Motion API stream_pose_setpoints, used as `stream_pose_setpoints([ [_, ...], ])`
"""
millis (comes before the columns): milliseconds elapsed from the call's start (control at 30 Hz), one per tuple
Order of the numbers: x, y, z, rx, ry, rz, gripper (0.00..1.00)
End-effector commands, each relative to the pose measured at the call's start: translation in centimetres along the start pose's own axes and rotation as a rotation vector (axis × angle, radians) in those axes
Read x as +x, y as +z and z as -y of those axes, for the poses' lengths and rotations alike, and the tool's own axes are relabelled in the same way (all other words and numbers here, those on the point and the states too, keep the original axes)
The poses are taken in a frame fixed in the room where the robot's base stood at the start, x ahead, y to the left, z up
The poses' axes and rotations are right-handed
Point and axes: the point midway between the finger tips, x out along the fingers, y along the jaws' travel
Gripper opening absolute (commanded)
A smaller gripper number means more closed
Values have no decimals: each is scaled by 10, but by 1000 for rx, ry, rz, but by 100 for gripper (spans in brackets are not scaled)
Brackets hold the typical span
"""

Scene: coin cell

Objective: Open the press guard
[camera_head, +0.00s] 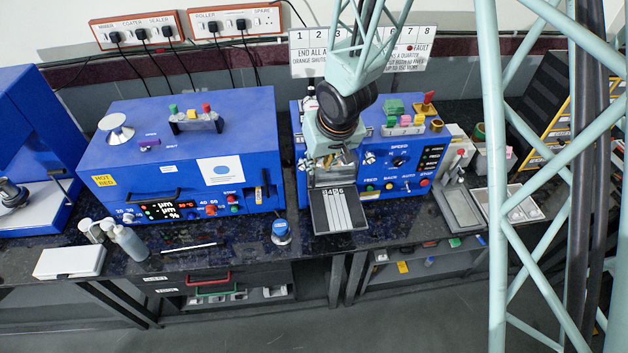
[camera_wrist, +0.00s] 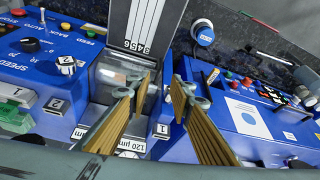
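The press is a blue machine (camera_head: 372,155) with knobs and coloured buttons on its front, right of centre in the head view; its blue body also shows in the wrist view (camera_wrist: 30,70). A clear, greyish panel (camera_wrist: 112,75), which looks like the guard, covers the opening behind the striped tray. In the head view this area is largely hidden by my arm. My gripper (camera_head: 335,162) is over the press opening. In the wrist view my gripper (camera_wrist: 160,90) has its ribbed tan fingers apart, with nothing seen between them. The left fingertip overlaps the panel; I cannot tell whether they touch.
A striped, numbered tray (camera_head: 338,210) juts from the press front. A blue coater (camera_head: 180,140) stands left, with a blue-capped jar (camera_head: 281,232) between. Coloured blocks (camera_head: 400,118) sit on the press top. A grey tray (camera_head: 460,208) lies right.

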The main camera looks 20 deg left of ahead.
Motion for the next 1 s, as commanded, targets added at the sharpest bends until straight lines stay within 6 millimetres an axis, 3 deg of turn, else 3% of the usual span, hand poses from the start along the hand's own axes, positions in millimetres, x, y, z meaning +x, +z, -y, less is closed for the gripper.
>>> stream_pose_setpoints([
  [467,23,0,0,1,0,0,20],
  [1000,84,1,0,0,0,1,20],
])
